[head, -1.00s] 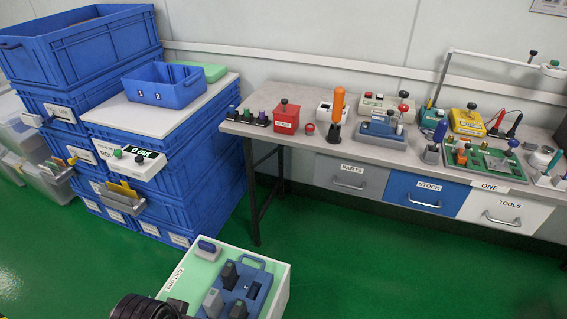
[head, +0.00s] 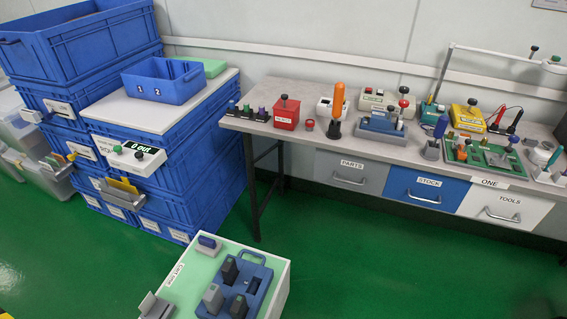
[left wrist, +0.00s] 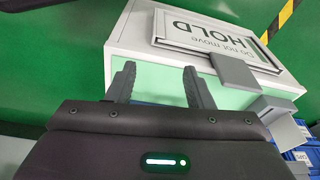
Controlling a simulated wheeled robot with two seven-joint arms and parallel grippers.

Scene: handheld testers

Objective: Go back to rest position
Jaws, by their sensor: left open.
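My left gripper (left wrist: 158,82) shows in the left wrist view. Its two dark fingers are apart, with nothing between them. Beyond them are a pale green top and a white cart side (left wrist: 122,40). Neither gripper shows in the head view. There, the cart (head: 277,290) stands at the bottom, carrying a blue tray (head: 262,271) with dark and grey handheld units in it. A small grey and blue piece (head: 208,245) sits at its far edge and a grey holder (head: 155,306) at its left.
A white HOLD sign (left wrist: 205,36) reading "Do not move" shows in the left wrist view. Stacked blue crates (head: 205,190) stand at left. The workbench (head: 300,142) at right holds several testers and tools.

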